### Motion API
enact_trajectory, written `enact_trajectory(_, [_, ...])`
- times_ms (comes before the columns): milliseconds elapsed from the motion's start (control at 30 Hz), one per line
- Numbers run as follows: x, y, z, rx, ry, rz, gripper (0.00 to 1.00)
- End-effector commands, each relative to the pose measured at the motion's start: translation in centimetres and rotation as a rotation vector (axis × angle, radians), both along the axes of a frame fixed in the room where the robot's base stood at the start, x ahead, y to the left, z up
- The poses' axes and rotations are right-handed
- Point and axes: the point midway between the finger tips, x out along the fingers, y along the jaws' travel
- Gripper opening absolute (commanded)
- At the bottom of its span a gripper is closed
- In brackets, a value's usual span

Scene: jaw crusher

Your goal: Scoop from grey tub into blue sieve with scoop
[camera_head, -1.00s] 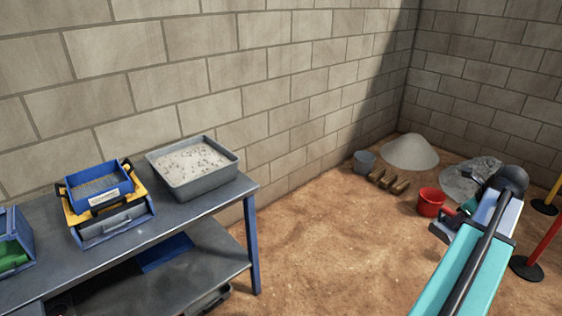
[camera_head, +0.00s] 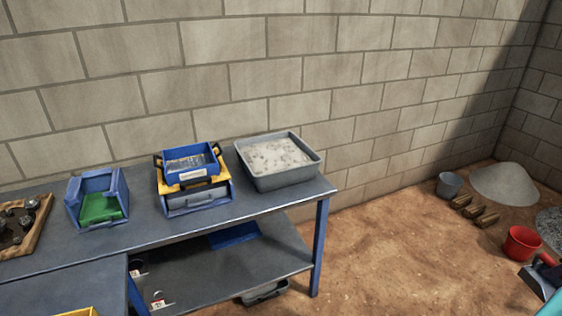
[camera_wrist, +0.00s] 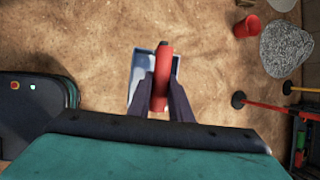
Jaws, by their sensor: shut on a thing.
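The grey tub (camera_head: 283,184) stands on the workbench near its right end, filled with pale, lumpy material. The blue sieve (camera_head: 189,152) sits left of it, on a yellow frame above a grey tray, with a white label on its front. In the wrist view my gripper (camera_wrist: 160,98) is shut on the red handle of the scoop (camera_wrist: 138,70). The scoop's pale blue pan shows partly behind the fingers, over the sandy floor. I cannot tell whether the pan holds anything. The gripper is away from the bench, off to the right.
The workbench (camera_head: 150,223) has a lower shelf. A blue bin with a green inside (camera_head: 98,205) and a wooden tray of dark parts (camera_head: 22,228) stand left of the sieve. A red bucket (camera_head: 522,243), grey bucket (camera_head: 449,185) and pale heap (camera_head: 505,184) are on the floor at right.

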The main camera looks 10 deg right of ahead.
Motion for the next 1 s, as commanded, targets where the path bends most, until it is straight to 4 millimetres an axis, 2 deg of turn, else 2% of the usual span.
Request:
enact_trajectory(400, [0.1, 0.0, 0.0, -0.001, -0.001, 0.002, 0.0])
enact_trajectory(567, [1.2, 0.6, 0.0, 0.0, -0.001, 0.033, 0.0])
enact_trajectory(767, [5.1, 2.9, -0.2, 0.0, -0.001, 0.152, 0.0])
enact_trajectory(1000, [12.0, 7.9, -0.6, 0.001, -0.001, 0.381, 0.0])
